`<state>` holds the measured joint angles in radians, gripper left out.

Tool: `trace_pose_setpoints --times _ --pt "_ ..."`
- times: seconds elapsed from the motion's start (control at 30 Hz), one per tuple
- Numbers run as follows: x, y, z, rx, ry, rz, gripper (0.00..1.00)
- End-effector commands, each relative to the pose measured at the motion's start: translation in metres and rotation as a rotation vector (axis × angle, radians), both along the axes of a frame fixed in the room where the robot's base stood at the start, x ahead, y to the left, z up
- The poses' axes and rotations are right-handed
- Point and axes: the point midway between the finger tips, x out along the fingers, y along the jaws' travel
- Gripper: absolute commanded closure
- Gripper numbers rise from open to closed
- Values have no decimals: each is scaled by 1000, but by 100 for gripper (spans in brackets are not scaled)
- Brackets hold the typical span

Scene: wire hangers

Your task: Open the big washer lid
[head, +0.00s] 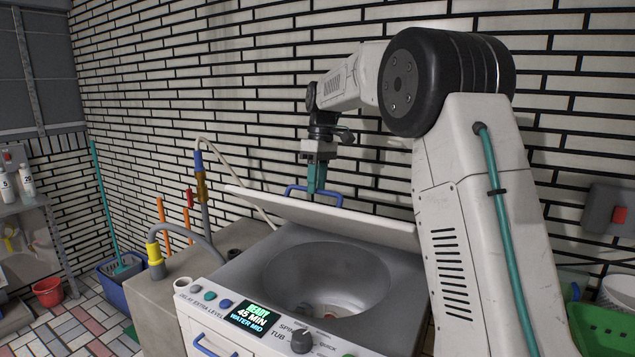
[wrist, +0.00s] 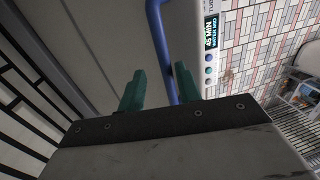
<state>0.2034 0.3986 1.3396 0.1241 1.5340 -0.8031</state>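The big washer (head: 400,275) stands in front of me with its white lid (head: 325,217) raised and tilted over the back. The round metal tub (head: 325,275) shows below it. A blue handle (head: 328,192) rises behind the lid's upper edge. My gripper (head: 316,190) reaches down at this handle, its teal fingers partly hidden by the lid. In the wrist view my gripper (wrist: 160,88) has its fingers apart, with the blue handle (wrist: 163,50) running between them, close to the right finger. A gap shows on the left side; contact on the right is unclear.
A brick wall (head: 270,90) stands close behind the washer. Hoses and a concrete ledge (head: 165,295) lie to the left, with a blue bucket (head: 120,280) on the floor beyond. A green basket (head: 600,330) is at the right.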

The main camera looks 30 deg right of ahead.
Motion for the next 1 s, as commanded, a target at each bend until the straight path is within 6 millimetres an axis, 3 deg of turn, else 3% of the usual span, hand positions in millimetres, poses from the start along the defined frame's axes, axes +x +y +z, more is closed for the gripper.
trace_pose_setpoints --times 0.17,0.53,1.0 --pt "2 -2 14 0 -2 0 66" --pt "8 -13 69 -1 -1 -3 66" --pt "8 -14 76 0 0 -3 66"
